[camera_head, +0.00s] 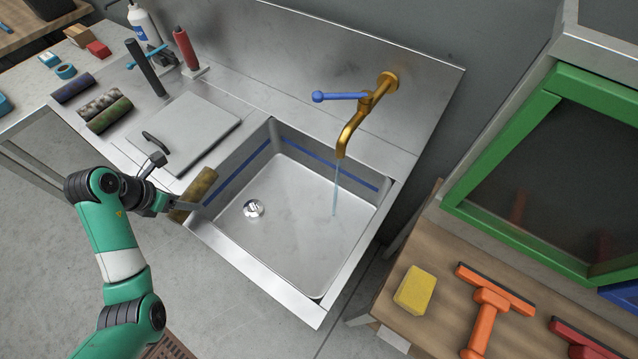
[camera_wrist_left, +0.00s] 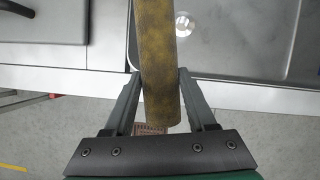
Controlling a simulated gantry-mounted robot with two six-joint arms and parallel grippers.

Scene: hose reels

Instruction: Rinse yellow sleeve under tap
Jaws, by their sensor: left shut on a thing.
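The yellow sleeve (camera_head: 199,188) is a dirty yellow-brown roller cover. My left gripper (camera_head: 178,203) is shut on it and holds it above the sink's left rim. In the left wrist view the sleeve (camera_wrist_left: 158,70) stands between the two fingers of the gripper (camera_wrist_left: 158,82), with dark patches on its surface. The brass tap (camera_head: 352,125) with a blue lever (camera_head: 340,97) is on the back wall. A thin stream of water (camera_head: 336,188) falls from it into the steel sink (camera_head: 290,215). The sleeve is left of the stream and apart from it. My right gripper is not in view.
A grey lid or board (camera_head: 185,133) with a handle lies left of the sink. Several other sleeves (camera_head: 103,105) lie on the counter near two upright rollers. A yellow sponge (camera_head: 415,290) and an orange squeegee (camera_head: 492,300) lie on the wooden table at right. The basin is clear.

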